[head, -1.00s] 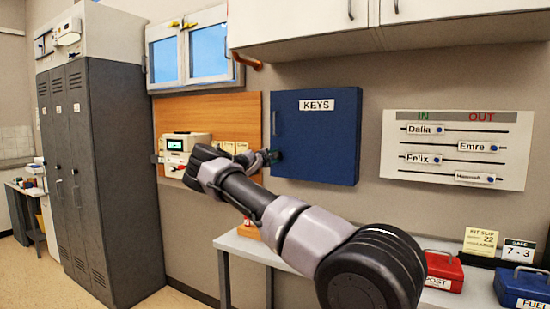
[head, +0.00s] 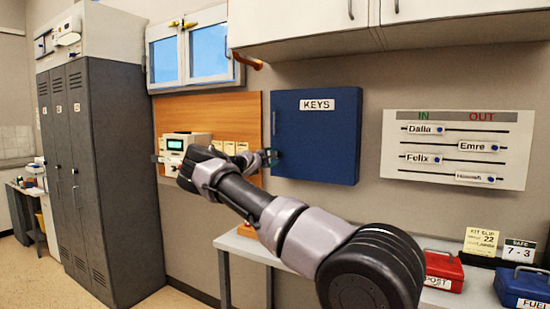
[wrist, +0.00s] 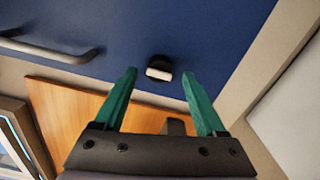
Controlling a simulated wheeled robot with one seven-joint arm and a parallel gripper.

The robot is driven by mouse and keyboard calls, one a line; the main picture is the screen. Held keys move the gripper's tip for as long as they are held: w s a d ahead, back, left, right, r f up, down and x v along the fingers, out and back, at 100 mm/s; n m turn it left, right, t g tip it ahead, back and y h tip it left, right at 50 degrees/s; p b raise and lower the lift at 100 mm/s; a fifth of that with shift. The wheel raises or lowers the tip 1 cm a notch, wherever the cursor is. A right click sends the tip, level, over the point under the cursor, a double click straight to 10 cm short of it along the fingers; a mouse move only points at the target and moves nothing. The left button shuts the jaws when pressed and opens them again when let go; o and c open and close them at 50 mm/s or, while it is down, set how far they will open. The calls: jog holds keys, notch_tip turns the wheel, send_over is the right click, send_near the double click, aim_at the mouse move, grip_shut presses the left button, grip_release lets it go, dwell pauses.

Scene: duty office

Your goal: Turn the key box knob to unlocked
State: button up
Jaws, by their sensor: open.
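The blue key box (head: 322,140) with a white KEYS label hangs on the wall in the head view. In the wrist view its blue door (wrist: 200,35) fills the upper part. The knob (wrist: 159,68), black with a pale bar, sits on the door; the bar lies nearly crosswise in that view. My gripper (head: 266,157) is at the box's left edge, and its green fingers (wrist: 160,76) are open, one on each side of the knob in the picture. I see no contact. The knob is not clear in the head view, and I cannot read any lock marking.
A grey handle (wrist: 50,48) is on the door in the wrist view. A wooden board (head: 235,108) is left of the box, with a device (head: 178,143) before it. Cabinets (head: 310,22) hang above. A name board (head: 458,150) is to the right, a table below.

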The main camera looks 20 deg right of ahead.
jog(key=v, duration=0.9)
jog(key=shift+s+a, duration=0.15)
jog(key=s+d+f+m+g, duration=0.1)
jog(key=s+d+m+g, duration=0.45)
jog(key=s+d, duration=0.4)
jog(key=s+d+f+m+g+y, duration=0.25)
jog(key=s+m+y, duration=0.3)
jog(key=s, duration=0.55)
jog(key=s+a+r+m+t+y, duration=0.1)
jog(key=s+a+r+y, duration=0.2)
jog(key=s+a, duration=0.6)
jog(key=s+a+r+m+t+y, duration=0.1)
jog(key=s+a+r+y, duration=0.3)
jog(key=s+a, duration=0.6)
jog(key=s+a+r+m+t+y, duration=0.1)
jog(key=s+a+r+t+y, duration=0.1)
jog(key=s+a+r, duration=0.3)
jog(key=s+a+y, duration=0.1)
jog(key=s+a, duration=0.3)
jog(key=s, duration=0.6)
jog(key=shift+a+r+y, duration=0.2)
jog(key=shift+r+y, duration=0.15)
jog(key=shift+r, duration=0.05)
